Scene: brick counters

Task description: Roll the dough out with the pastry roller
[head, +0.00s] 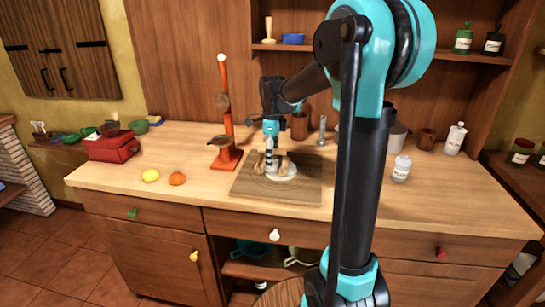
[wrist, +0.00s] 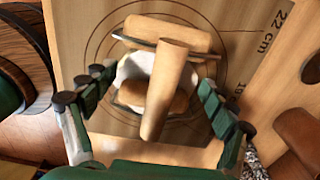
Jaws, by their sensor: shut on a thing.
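The white dough (head: 289,175) lies as a flat round patch on the wooden pastry board (head: 305,190), and it also shows in the wrist view (wrist: 130,68). The wooden pastry roller (wrist: 168,85) stands over the dough, its thick handle toward the camera and a roller cylinder (wrist: 165,32) lying across at the far side. My gripper (head: 270,155) points down above the board. In the wrist view its green-padded fingers (wrist: 157,80) are on either side of the roller, shut on it. The roller and fingers hide part of the dough.
A red box (head: 112,147) is far left. The counter front right is clear.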

